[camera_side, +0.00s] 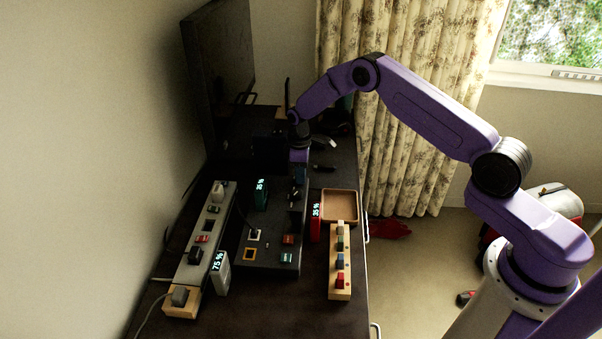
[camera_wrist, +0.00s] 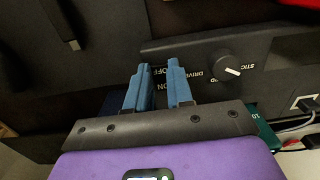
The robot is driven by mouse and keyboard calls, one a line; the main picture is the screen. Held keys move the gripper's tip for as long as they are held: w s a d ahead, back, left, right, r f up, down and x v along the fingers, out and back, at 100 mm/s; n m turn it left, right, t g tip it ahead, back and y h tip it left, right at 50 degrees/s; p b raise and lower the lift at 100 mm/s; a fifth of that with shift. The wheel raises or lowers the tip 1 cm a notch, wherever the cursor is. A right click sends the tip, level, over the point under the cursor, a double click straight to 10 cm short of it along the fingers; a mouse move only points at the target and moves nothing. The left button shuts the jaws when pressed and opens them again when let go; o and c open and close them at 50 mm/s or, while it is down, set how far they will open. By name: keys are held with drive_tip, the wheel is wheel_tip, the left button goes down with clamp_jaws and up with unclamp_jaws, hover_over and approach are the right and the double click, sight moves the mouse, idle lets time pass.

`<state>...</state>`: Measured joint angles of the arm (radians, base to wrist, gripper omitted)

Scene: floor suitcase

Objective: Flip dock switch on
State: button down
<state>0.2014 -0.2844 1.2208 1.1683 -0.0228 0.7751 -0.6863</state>
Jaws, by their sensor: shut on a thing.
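The dock is a black box (camera_side: 269,263) on the dark desk, with coloured sockets at its near end. In the wrist view its black panel (camera_wrist: 205,55) shows the words ON, OFF, DRIVE and STICK, and a round knob (camera_wrist: 232,72) with a white mark. My gripper (camera_side: 298,183) is low at the far part of the dock. In the wrist view its blue fingers (camera_wrist: 158,72) stand on either side of the ON and OFF labels. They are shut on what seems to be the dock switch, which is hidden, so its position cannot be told.
A long power strip (camera_side: 190,266) lies left of the dock. Small units with displays stand nearby: green (camera_side: 261,195), red (camera_side: 315,222) and grey (camera_side: 221,274). At right are a wooden tray (camera_side: 355,206) and a wooden block with coloured pieces (camera_side: 340,291). A monitor (camera_side: 218,60) rises behind.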

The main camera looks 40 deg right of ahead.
sight(291, 180)
drive_tip(key=shift+w+a+g+h, duration=0.2)
drive_tip(key=shift+w+g+h, duration=0.05)
drive_tip(key=shift+g+h, duration=0.35)
drive_tip(key=shift+w+a+g+h, duration=0.2)
drive_tip(key=shift+g+h, duration=0.3)
drive_tip(key=shift+h, duration=0.1)
drive_tip(key=shift+r+g+h, duration=0.1)
drive_tip(key=shift+g+h, duration=0.2)
drive_tip(key=shift+h, duration=0.1)
drive_tip(key=c, duration=1)
unclamp_jaws()
drive_tip(key=shift+v, duration=2.65)
wheel_tip(291, 180, up, 7)
